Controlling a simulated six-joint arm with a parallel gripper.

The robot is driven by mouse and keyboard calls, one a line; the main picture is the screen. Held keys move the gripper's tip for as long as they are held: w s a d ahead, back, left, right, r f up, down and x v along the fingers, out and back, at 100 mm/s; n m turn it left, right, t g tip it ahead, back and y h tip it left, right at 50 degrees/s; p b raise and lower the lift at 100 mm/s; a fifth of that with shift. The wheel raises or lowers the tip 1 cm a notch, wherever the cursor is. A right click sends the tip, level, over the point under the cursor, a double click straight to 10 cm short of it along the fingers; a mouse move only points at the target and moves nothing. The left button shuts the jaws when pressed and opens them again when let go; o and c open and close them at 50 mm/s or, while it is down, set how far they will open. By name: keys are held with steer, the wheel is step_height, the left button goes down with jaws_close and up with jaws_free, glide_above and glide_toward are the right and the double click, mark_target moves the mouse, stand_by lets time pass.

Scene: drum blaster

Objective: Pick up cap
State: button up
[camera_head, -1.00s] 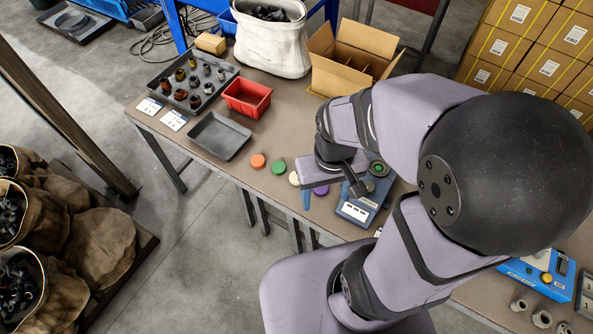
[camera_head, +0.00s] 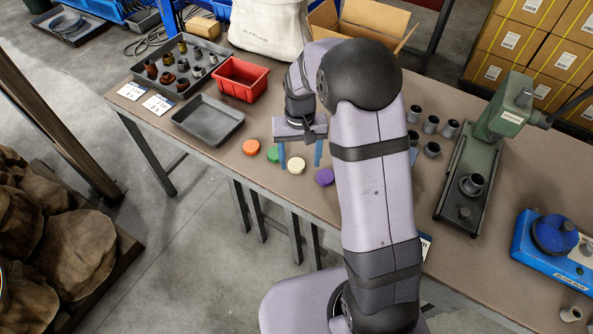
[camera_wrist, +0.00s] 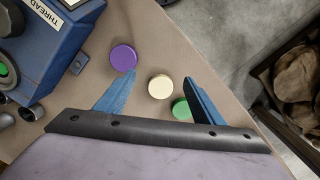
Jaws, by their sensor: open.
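Several round caps lie in a row on the brown table: an orange cap (camera_head: 251,147), a green cap (camera_head: 273,154), a cream cap (camera_head: 296,165) and a purple cap (camera_head: 325,177). My gripper (camera_head: 300,160) is open and empty, with its blue fingers pointing down above the caps. In the wrist view the cream cap (camera_wrist: 160,86) shows between and just beyond the fingertips. There the purple cap (camera_wrist: 123,58) is near the left finger, and the green cap (camera_wrist: 182,109) is partly hidden by the right finger. The orange cap is not in the wrist view.
A grey empty tray (camera_head: 208,120) and a red bin (camera_head: 241,79) stand left of my gripper. A green press (camera_head: 470,170) and several grey fittings (camera_head: 431,124) are to the right. In the wrist view a blue device (camera_wrist: 45,50) stands at the left.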

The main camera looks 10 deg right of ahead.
mark_target(296, 166)
steer(key=shift+w+r+m, duration=0.2)
steer(key=shift+w+r, duration=0.25)
steer(key=shift+w, duration=0.15)
steer(key=shift+w+r+m, duration=0.2)
steer(key=shift+w+r, duration=0.2)
steer(key=shift+w, duration=0.2)
steer(key=shift+w+r+m, duration=0.15)
steer(key=shift+r+m, duration=0.05)
steer(key=shift+m, duration=0.5)
steer(key=shift+f, duration=0.35)
steer(key=shift+a+f+p, duration=0.2)
steer(key=shift+f+p, duration=0.95)
steer(key=shift+f, duration=2.15)
steer(key=shift+c, duration=0.6)
steer(key=c, duration=1)
